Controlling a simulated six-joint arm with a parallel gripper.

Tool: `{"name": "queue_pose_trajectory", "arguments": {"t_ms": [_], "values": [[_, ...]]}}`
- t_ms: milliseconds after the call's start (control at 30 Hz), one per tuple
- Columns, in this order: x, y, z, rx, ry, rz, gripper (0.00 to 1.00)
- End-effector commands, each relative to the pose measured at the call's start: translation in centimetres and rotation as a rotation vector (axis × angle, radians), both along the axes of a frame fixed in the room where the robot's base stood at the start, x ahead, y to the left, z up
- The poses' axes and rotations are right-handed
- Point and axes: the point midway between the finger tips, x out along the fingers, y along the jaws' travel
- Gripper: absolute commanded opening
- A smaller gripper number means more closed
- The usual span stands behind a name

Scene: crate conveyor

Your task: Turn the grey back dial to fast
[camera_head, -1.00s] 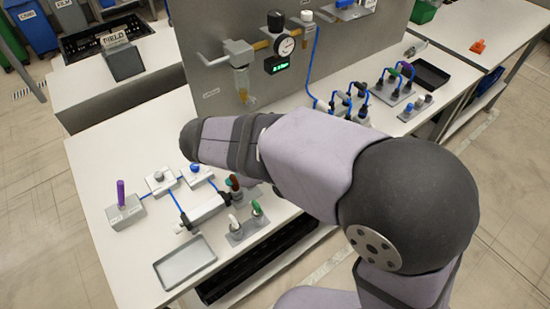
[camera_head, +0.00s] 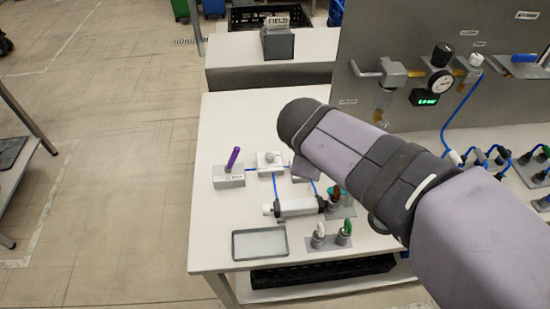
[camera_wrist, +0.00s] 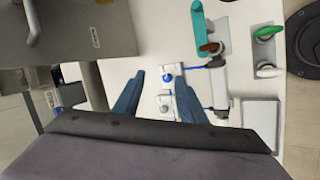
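A grey dial (camera_head: 268,157) sits on a small pale block on the white bench in the head view, left of my arm's dark end. A small block with this dial appears to show between my fingers in the wrist view (camera_wrist: 165,100), partly covered; its setting cannot be read. A blue dial (camera_wrist: 194,78) on a similar block lies beside the right finger; my arm mostly covers it in the head view. My gripper (camera_wrist: 159,70) is open, with two dark blue fingers apart and nothing held. The fingers are hidden behind my arm in the head view.
A grey cylinder (camera_head: 298,207) lies in front of the dials, joined by blue tubes. A block with a purple lever (camera_head: 232,160) stands left. A shallow tray (camera_head: 259,243) and upright fittings (camera_head: 331,238) are near the front edge. A grey panel (camera_head: 395,60) rises behind at right.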

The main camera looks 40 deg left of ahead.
Motion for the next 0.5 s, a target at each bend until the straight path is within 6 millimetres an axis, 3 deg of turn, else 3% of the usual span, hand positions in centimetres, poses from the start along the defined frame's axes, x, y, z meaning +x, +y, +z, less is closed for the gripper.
{"name": "queue_pose_trajectory", "arguments": {"t_ms": [33,100,200,333,500], "values": [[-1.8,3.4,1.9,0.119,0.011,0.044,0.38],[-4.3,7.3,2.7,0.272,0.073,0.084,0.38],[-6.6,10.9,0.7,0.432,0.199,0.078,0.38],[-7.9,14.4,-1.0,0.644,0.321,0.009,0.38],[-6.4,16.7,-1.9,0.894,0.381,-0.147,0.38]]}}
